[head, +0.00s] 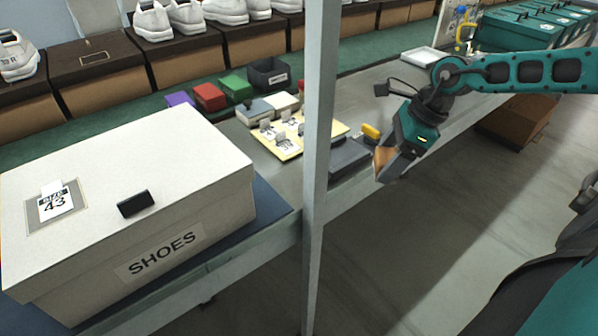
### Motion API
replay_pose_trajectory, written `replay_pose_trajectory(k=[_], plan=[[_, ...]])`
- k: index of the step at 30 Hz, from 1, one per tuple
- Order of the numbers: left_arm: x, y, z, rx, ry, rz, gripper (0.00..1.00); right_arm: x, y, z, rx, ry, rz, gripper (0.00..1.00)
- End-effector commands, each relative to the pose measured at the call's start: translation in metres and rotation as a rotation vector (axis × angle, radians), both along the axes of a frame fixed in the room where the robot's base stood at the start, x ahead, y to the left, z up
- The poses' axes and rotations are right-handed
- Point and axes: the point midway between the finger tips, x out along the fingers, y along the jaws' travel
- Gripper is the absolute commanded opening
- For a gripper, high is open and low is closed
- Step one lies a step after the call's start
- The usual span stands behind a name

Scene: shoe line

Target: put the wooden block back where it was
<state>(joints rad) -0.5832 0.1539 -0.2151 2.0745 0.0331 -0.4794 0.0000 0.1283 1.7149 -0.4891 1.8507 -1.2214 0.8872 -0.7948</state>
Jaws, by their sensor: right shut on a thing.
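The wooden block (381,157) is light brown and partly hidden between the fingers of my right gripper (386,166). My right gripper comes in from the right and is shut on the block, with its fingers pointing down. It is at the front edge of the grey bench, just right of a dark grey tray (346,155). I cannot tell whether the block touches anything below it. My left gripper is not in view.
A grey post (319,130) stands in front of the bench. A large white shoe box (120,185) fills the left. A yellow block (371,131) and a yellow board (284,145) with tags lie near the tray. Bare bench (385,75) shows behind the gripper.

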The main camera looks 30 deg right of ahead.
Motion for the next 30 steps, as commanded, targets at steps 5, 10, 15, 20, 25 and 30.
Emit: replay_pose_trajectory(k=[5, 10, 15, 20, 25, 30], plan=[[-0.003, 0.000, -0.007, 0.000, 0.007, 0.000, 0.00, 0.018, 0.021, 0.001, 0.007, -0.009, -0.001, 0.50], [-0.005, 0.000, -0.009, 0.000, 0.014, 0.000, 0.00, 0.033, 0.038, 0.001, 0.006, -0.010, 0.000, 0.50], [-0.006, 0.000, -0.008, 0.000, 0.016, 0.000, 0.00, 0.051, 0.058, 0.002, 0.004, -0.009, 0.000, 0.50], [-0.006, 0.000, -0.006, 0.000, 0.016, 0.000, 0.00, 0.071, 0.082, 0.002, 0.004, -0.008, 0.002, 0.50], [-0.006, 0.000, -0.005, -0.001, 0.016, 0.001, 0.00, 0.093, 0.108, 0.002, 0.001, -0.007, 0.001, 0.50], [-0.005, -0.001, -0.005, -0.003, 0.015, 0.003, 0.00, 0.108, 0.125, 0.001, -0.001, -0.004, -0.002, 0.50]])
